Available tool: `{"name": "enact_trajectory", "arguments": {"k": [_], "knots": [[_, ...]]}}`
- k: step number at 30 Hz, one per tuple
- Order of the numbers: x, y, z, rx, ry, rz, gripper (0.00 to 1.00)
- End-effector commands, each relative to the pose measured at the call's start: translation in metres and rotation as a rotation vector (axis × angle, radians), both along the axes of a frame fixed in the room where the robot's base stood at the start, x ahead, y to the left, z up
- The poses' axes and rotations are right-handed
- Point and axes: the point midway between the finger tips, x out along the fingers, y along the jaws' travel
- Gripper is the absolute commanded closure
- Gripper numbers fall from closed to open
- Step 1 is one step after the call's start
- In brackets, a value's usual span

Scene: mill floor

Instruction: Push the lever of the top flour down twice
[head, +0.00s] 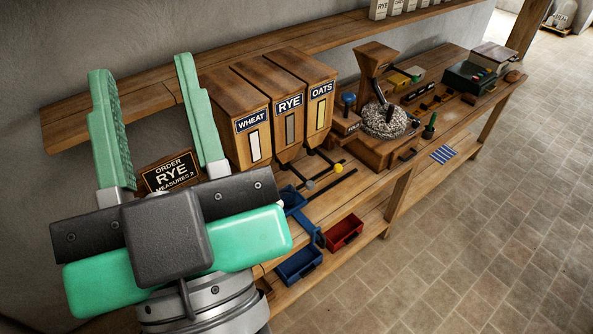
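The order board (170,173) reads "ORDER RYE MEASURES 2"; my gripper partly covers it. The wooden RYE bin (284,88) stands between the WHEAT bin (236,103) and the OATS bin (314,75). A dark lever with a grey end (310,185) reaches forward from below the RYE bin. A lever with a yellow knob (338,168) reaches out below the OATS bin. I cannot make out a lever below WHEAT. My gripper (142,66), with green fingers wide apart and nothing between them, is in the left foreground, apart from the bins and levers.
A blue scoop-like container (293,198) is at the bench front below the bins. A blue tray (299,266) and red tray (344,231) sit lower. A mill (385,120) stands right of the bins. A shelf (340,30) runs along the wall. The tiled floor is clear.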

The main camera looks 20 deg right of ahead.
Motion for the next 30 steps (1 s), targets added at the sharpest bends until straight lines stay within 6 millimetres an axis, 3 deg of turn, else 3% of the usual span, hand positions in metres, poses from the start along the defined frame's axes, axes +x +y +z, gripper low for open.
{"name": "enact_trajectory", "arguments": {"k": [1, 5, 30], "knots": [[0.0000, 0.0000, 0.0000, 0.000, 0.000, 0.000, 0.75], [0.0000, 0.0000, 0.0000, 0.000, 0.000, 0.000, 1.00], [0.0000, 0.0000, 0.0000, 0.000, 0.000, 0.000, 1.00]]}}
